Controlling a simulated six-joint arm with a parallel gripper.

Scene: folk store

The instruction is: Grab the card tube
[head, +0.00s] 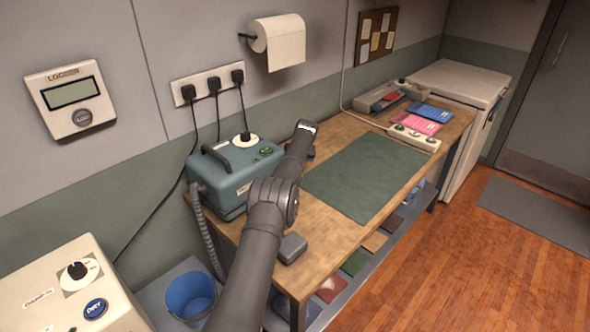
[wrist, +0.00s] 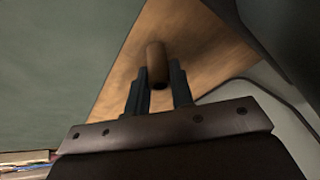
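The card tube (wrist: 156,62) is a short brown cylinder over the wooden worktop in the wrist view, its dark open end towards me. My gripper (wrist: 161,78) has its two dark fingers apart, one on each side of the tube's near end. The gap is about the tube's width, and I cannot tell whether the fingers press on it. In the head view my gripper (head: 306,127) is over the bench, right of the teal machine. The tube cannot be made out in the head view.
The wooden bench (head: 275,255) carries a green mat (head: 365,178) on the right. The teal machine (head: 235,172) with a hose stands close on the left. A switch strip (head: 413,138) and coloured packets lie farther back. A paper roll (head: 283,42) hangs on the wall above.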

